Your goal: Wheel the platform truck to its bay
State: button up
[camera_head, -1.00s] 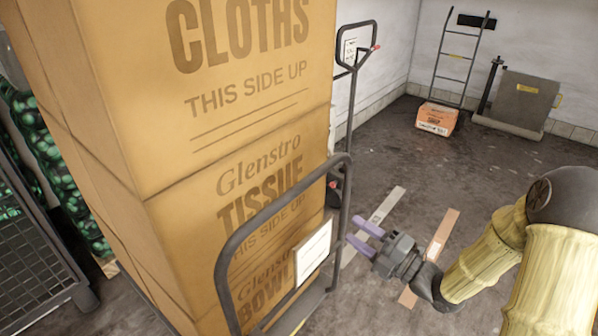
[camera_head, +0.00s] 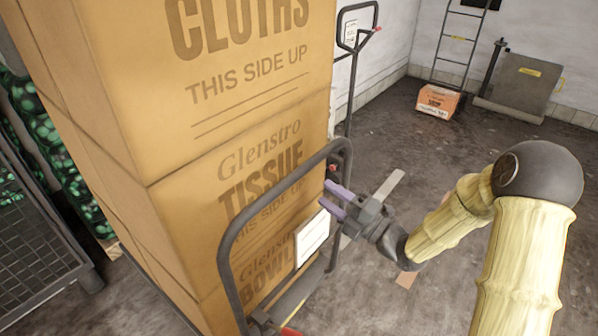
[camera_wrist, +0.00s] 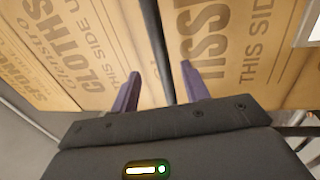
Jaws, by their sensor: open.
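The platform truck's grey tubular push handle (camera_head: 232,240) stands in front of a tall stack of brown cartons (camera_head: 235,130). A white label plate (camera_head: 312,238) hangs within the handle frame. My gripper (camera_head: 332,201) is open at the handle's right upright, its purple fingers pointing at it. In the wrist view a dark bar (camera_wrist: 157,45) runs between my two open fingers, with the cartons behind it. I cannot tell whether the fingers touch the bar. Most of the truck's deck and its wheels are hidden. No bay can be made out.
A wire mesh cage (camera_head: 40,245) stands close at the left. A pallet truck handle (camera_head: 352,70) rises behind the cartons. An orange carton (camera_head: 438,101), a ladder-like frame (camera_head: 456,45) and a grey scale-like unit (camera_head: 525,85) stand by the back wall. The floor at centre right is open.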

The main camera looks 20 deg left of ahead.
aim_at(299, 175)
jog(key=p+x, duration=0.1)
jog(key=x, duration=0.9)
jog(key=shift+p, duration=0.3)
jog(key=shift+d, duration=0.1)
grip_shut()
